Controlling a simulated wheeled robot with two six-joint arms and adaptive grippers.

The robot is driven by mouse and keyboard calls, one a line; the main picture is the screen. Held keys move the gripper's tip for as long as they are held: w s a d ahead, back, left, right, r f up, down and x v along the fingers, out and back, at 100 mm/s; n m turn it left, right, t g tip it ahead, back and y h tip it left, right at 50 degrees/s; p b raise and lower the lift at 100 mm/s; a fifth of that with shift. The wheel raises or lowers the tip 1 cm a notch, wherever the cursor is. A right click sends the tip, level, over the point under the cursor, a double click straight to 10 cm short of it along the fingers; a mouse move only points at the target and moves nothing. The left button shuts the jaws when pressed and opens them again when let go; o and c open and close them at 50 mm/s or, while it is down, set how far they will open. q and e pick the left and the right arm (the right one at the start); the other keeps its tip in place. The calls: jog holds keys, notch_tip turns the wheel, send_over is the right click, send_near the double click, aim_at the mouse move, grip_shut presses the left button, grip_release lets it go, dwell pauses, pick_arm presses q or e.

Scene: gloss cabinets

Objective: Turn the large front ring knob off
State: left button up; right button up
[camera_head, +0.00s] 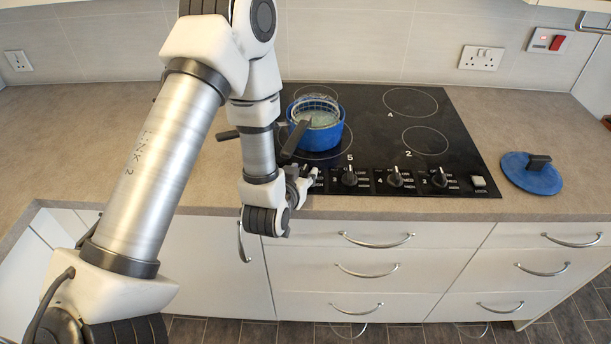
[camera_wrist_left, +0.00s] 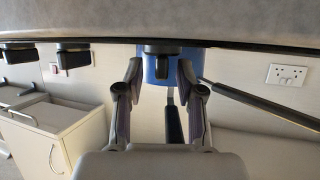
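Black control knobs line the front edge of the black hob (camera_head: 455,150). Three show in the head view: a left one (camera_head: 350,177), a middle one (camera_head: 395,177) and a right one (camera_head: 438,177). My left gripper (camera_head: 306,178) is at the hob's front left corner and hides what lies behind it. In the upside-down left wrist view, my left gripper (camera_wrist_left: 160,78) is open, with its fingers on either side of a dark knob (camera_wrist_left: 162,62). Contact cannot be told. Which knob belongs to the large front ring cannot be read. My right gripper is out of view.
A blue pot (camera_head: 327,138) with a wire basket (camera_head: 317,108) stands on the left of the hob, close behind my gripper; dark handles stick out. A blue lid (camera_head: 530,175) lies on the worktop to the right. White drawers (camera_head: 375,255) with handles are below.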

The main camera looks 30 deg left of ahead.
pick_arm(q)
jog(key=shift+w+a+f, duration=0.15)
jog(key=shift+w+a, duration=0.1)
jog(key=shift+w, duration=0.4)
jog(key=shift+w, duration=0.1)
grip_shut()
jog(key=shift+f+n+y+b, duration=0.2)
jog(key=shift+n+y+b, duration=0.15)
jog(key=shift+n+y, duration=0.2)
jog(key=shift+r+n+g+y, duration=0.15)
jog(key=shift+n+g+y, duration=0.55)
jog(key=shift+y, duration=0.35)
jog(key=shift+n+y, duration=0.4)
jog(key=shift+n, duration=0.15)
grip_release()
